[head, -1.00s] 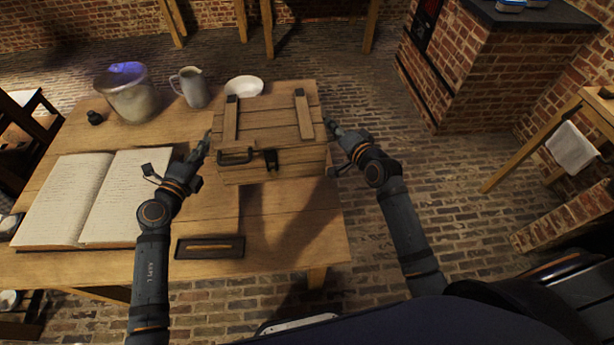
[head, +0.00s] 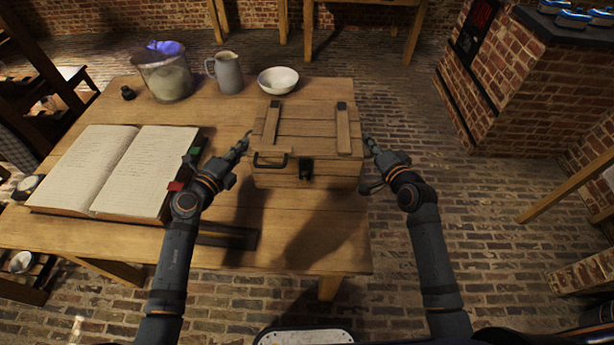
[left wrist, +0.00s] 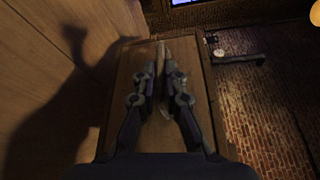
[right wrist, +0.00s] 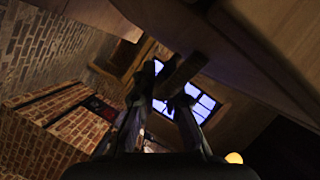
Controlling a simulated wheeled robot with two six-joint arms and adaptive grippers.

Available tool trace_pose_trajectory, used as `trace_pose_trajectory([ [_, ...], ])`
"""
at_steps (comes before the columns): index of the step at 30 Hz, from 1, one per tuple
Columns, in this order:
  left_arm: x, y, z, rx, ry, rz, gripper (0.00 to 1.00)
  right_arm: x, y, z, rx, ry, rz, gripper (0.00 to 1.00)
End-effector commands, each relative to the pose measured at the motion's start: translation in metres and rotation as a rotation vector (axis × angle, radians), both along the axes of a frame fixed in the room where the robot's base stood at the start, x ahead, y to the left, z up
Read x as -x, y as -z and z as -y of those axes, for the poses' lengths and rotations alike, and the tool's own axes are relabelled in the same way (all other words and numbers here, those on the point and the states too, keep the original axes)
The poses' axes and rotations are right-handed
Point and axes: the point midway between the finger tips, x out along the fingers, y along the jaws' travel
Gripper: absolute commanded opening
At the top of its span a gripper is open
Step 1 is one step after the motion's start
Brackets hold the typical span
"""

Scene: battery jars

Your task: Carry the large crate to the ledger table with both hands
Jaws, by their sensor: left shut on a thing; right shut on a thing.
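The large wooden crate (head: 305,175) has a slatted lid, a dark front handle and a dark latch. It is level over the right part of the ledger table (head: 100,242), its right end near the table's right edge. Its shadow falls on the tabletop in front, apart from it, so it looks held above the wood. My left gripper (head: 245,143) is shut at the crate's left end, and my right gripper (head: 370,143) at its right end. The left wrist view shows the closed fingers (left wrist: 160,52) against a wooden panel. The right wrist view is dark around the fingertips (right wrist: 168,80).
An open ledger (head: 95,165) covers the table's left part. A glass jar (head: 167,82), a pitcher (head: 228,75), a white bowl (head: 278,80) and a small dark bottle (head: 128,93) stand at the back. A dark tray (head: 228,236) lies near the front. A brick block (head: 515,100) stands right.

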Motion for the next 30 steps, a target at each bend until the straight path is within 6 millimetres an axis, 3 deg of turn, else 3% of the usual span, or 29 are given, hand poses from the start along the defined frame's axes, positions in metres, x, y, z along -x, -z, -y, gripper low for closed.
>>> trace_pose_trajectory([
  [11,-0.001,0.002,0.000,0.002,0.000,0.005,0.00,-0.001,0.002,0.000,-0.001,0.001,0.006,0.00],
  [30,0.000,0.048,0.000,0.002,0.000,0.005,0.00,-0.001,0.048,0.000,-0.001,0.001,0.006,0.00],
])
